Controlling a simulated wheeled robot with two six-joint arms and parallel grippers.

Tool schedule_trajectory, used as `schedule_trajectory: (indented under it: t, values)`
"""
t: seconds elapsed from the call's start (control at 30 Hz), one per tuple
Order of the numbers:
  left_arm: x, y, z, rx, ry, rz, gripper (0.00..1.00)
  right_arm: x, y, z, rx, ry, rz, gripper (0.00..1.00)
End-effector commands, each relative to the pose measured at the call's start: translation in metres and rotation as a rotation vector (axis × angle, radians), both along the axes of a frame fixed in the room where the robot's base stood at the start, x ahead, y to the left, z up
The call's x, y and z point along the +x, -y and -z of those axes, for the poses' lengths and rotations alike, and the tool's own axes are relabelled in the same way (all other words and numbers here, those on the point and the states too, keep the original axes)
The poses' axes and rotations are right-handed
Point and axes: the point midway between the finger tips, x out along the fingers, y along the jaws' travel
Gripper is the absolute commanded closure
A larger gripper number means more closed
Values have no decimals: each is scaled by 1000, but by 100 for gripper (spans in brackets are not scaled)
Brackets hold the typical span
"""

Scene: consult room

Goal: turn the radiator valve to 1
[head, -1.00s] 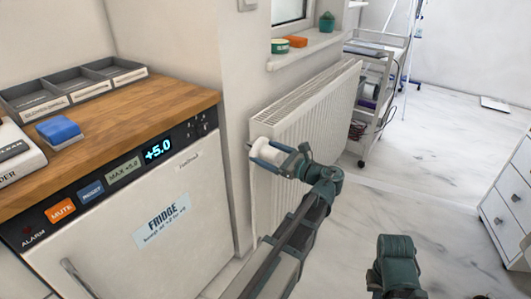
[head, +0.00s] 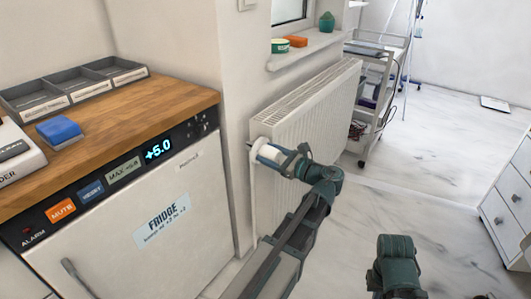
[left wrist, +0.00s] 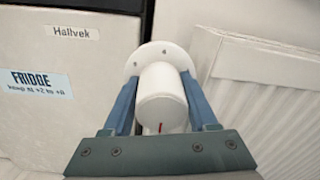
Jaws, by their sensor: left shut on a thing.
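The white radiator valve (left wrist: 161,98) is a round knob on a round white plate, with a small red mark on its near end. In the head view the valve (head: 268,151) sits at the near end of the white radiator (head: 308,110). My left gripper (head: 266,154) is shut on the valve, with one blue finger on each side in the left wrist view (left wrist: 160,103). No numbers on the valve can be read. My right arm shows at the bottom of the head view, but its gripper's fingers do not show.
The fridge (head: 170,210) with its wooden top (head: 180,100) stands close on the left of the valve. A windowsill (head: 310,48) with small items is above the radiator. A trolley (head: 372,90) stands beyond it.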

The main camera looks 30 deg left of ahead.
Motion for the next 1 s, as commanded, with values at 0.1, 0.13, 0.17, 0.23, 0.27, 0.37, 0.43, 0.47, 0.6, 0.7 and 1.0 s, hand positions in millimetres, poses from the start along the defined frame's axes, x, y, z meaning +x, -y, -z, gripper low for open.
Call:
schedule_trajectory:
  t: [0.1, 0.13, 0.17, 0.23, 0.27, 0.37, 0.43, 0.47, 0.6, 0.7, 1.0]
  values:
    - [0, 0, 0, -4, 55, 2, 97, 0, 0, 1, 0, 0, 0, 100]
    - [0, 0, 0, -6, 75, 2, 97, 0, 0, 1, 0, 0, 0, 100]
    - [0, 0, 0, -8, 95, 2, 97, 0, 0, 1, 0, 0, 0, 100]
    - [0, 0, 0, -12, 150, 2, 97, 0, 0, 1, 0, 0, 0, 100]
    - [0, 0, 0, -14, 176, 2, 97, 0, 0, 2, 0, 0, 0, 100]
    - [0, 0, 1, -21, 269, 2, 97, 0, 0, 2, 0, 0, 0, 100]
    - [0, 0, 1, -26, 336, 2, 97, 0, 0, 3, 0, 0, -1, 100]
    - [0, 0, 1, -29, 364, 2, 97, 0, 0, 3, 0, 0, -1, 100]
    - [0, 1, 1, -40, 497, 2, 97, 0, 0, 4, 0, 0, -1, 100]
    - [0, 1, 1, -47, 591, 2, 97, 0, 0, 4, 0, 0, -1, 100]
    - [0, 1, 1, -68, 876, 2, 97, 0, 0, 6, 1, 0, -1, 100]
